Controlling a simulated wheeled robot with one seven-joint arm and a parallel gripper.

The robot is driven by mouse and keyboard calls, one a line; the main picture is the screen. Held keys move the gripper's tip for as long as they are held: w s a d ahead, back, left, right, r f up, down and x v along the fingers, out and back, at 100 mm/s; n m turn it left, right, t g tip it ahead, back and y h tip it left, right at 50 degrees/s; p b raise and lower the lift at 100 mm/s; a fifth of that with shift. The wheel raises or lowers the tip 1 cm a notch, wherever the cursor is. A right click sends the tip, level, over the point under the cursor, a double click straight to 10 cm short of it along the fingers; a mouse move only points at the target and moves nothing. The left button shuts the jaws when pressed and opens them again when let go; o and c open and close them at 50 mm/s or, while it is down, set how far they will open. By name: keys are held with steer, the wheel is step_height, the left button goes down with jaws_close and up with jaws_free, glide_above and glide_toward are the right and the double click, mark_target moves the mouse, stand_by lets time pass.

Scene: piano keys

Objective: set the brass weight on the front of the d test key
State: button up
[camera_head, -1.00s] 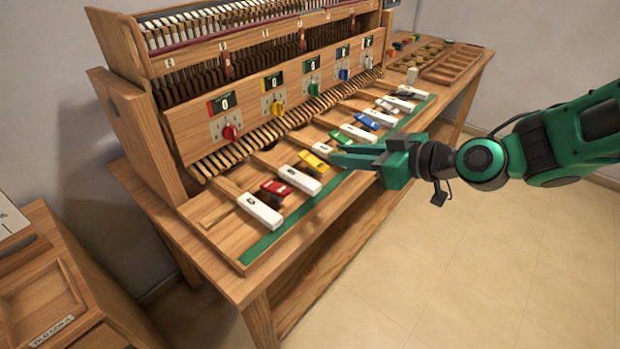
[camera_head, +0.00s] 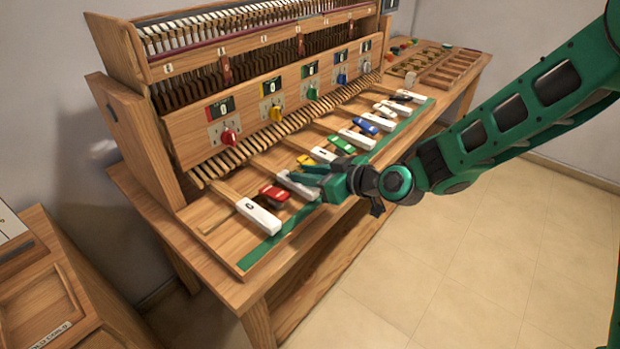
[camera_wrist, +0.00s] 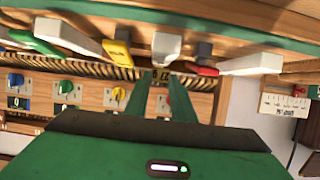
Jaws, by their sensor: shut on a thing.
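My gripper (camera_head: 296,180) is over the front of the keyboard, at the second white key (camera_head: 299,190) from the left. In the wrist view, its fingers (camera_wrist: 158,84) are shut on the small brass weight (camera_wrist: 161,76), which has dark marks on it. That white key (camera_wrist: 167,48) lies just beyond the weight, between the red and yellow keys. I cannot read its letter, so I cannot confirm that it is the d test key. The weight is hidden in the head view. I cannot tell whether it touches the key.
A red key (camera_head: 274,194) and a white key (camera_head: 259,216) lie to the left. A yellow key (camera_head: 306,160) and a green key (camera_head: 341,144) lie to the right. The panel with coloured knobs (camera_head: 228,136) stands behind. The green strip (camera_head: 262,251) runs along the front.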

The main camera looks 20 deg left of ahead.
steer(key=shift+f, duration=0.75)
steer(key=o, duration=1)
steer(key=v, duration=1.2)
steer(key=shift+s, duration=0.1)
